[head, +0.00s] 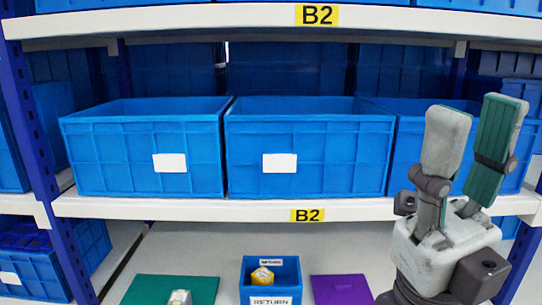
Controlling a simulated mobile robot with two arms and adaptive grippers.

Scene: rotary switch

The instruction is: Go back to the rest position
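My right gripper (476,120) stands at the right side of the head view, fingers pointing up. Its two grey fingers with green pads are apart, and nothing is between them. It is in front of the right blue crate (403,150) on the middle shelf and hides part of it. My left gripper is not recognisable in the head view. A small whitish object (180,297) shows at the bottom edge over a green mat (150,288); it is cut off, and I cannot tell what it is.
Blue crates (145,135) line the middle shelf (200,207), labelled B2. Below, a small blue bin (270,279) marked RETURN holds a yellow object (262,275). A purple mat (340,290) lies to its right. A dark blue rack post (45,170) stands at the left.

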